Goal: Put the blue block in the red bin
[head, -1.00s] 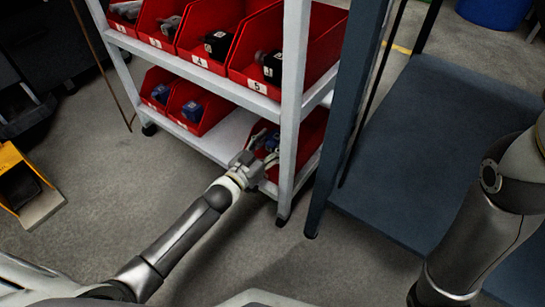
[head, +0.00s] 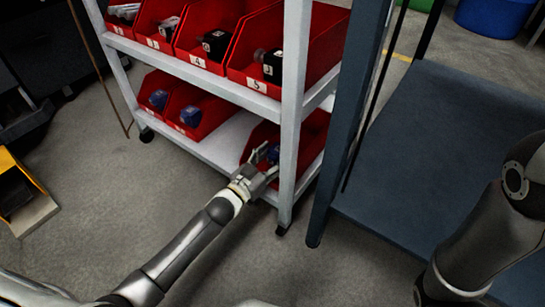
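A small blue block (head: 273,154) is in the red bin (head: 311,136) at the right end of the rack's lower shelf. The front post of the rack covers part of this bin. My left gripper (head: 267,162) reaches to the front of that bin, its fingers spread apart at the near side of the blue block. I cannot tell whether a finger touches the block. My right gripper is out of view; only part of my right arm shows at the right edge.
Two more red bins with blue items (head: 190,115) stand left on the lower shelf (head: 222,143). Numbered red bins with dark parts (head: 272,66) fill the upper shelf. A dark blue bench (head: 425,150) stands to the right.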

